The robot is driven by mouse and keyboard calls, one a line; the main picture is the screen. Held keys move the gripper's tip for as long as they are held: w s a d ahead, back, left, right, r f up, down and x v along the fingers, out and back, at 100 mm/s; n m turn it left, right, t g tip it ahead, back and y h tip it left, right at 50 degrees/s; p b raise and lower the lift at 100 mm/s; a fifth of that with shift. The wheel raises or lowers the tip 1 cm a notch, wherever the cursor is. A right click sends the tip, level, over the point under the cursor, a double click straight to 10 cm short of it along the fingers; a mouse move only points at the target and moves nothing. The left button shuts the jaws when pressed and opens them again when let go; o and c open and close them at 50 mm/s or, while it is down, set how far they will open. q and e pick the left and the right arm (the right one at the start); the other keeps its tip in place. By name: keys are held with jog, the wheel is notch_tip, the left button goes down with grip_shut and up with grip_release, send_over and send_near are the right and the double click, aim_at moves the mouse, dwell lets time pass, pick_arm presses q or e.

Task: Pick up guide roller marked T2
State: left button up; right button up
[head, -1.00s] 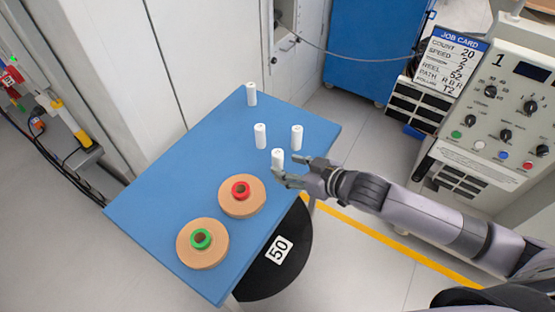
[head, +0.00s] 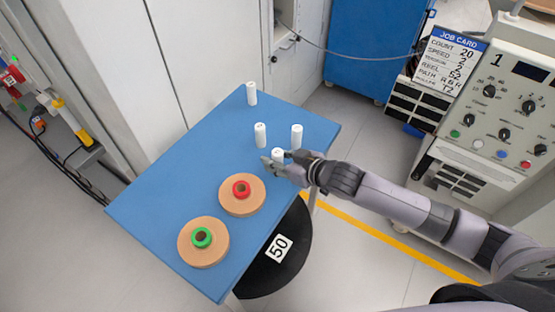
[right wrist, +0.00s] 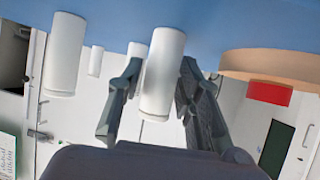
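Several white guide rollers stand upright on the blue table (head: 165,187). The front one (head: 278,154) is between the fingers of my right gripper (head: 279,161), and its lower part is partly hidden by them. The others are a middle roller (head: 260,135), a right roller (head: 297,136) and a far roller (head: 251,94). The marks on their tops are too small to read. In the right wrist view the front roller (right wrist: 163,75) stands between the two fingers (right wrist: 160,68), which look spread with narrow gaps beside it. My left gripper is out of view.
Two tan reels lie left of my right gripper, one with a red core (head: 241,189) and one with a green core (head: 201,238). A job card (head: 452,62) listing T2 hangs by the control panel (head: 505,110).

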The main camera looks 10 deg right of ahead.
grip_shut()
jog(key=shift+r, duration=0.1)
